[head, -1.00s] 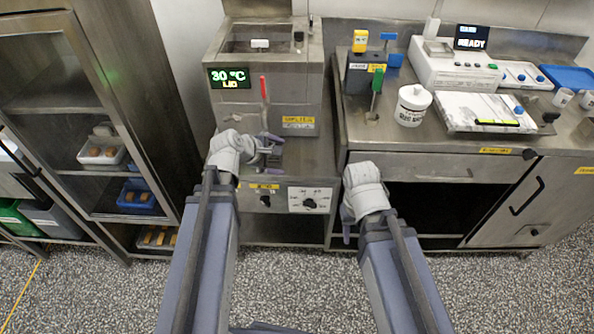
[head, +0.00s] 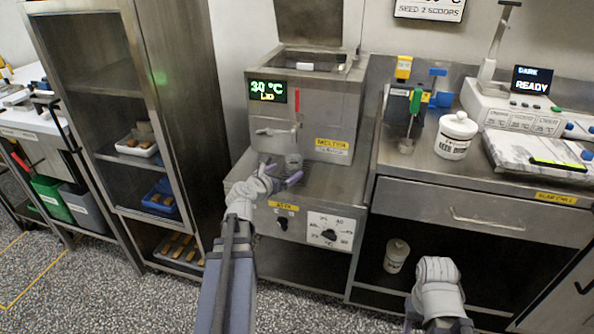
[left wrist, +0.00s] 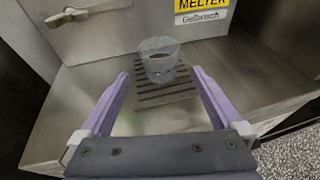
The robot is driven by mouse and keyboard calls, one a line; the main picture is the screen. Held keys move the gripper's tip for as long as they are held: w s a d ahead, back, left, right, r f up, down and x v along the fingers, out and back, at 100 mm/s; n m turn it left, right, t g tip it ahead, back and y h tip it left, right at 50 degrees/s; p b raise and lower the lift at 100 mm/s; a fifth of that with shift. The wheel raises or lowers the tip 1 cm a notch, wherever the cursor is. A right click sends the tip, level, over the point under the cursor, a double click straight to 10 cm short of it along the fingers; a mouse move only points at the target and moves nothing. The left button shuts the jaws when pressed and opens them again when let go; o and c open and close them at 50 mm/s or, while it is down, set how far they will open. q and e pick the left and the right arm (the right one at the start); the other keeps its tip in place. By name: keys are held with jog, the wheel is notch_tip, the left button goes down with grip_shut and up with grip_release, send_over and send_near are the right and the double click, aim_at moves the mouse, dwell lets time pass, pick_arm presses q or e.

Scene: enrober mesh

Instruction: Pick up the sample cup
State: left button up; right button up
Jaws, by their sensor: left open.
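My left gripper (head: 279,176) is open. In the left wrist view its two purple fingers (left wrist: 160,82) are spread to either side in front of the cup, with nothing between them and the palm. My right gripper (head: 412,318) is at the bottom right of the head view, mostly hidden by its wrist.
A white lidded jar (head: 456,135) and a green-handled tool (head: 415,103) stand on the right counter. A shelf cabinet (head: 130,120) stands left.

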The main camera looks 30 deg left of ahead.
aim_at(290, 169)
pick_arm(q)
jog(key=shift+b+x, duration=1)
jog(key=shift+x, duration=2.6)
jog(key=shift+s, duration=0.15)
jog(key=shift+c, duration=0.5)
jog(key=c, duration=1.3)
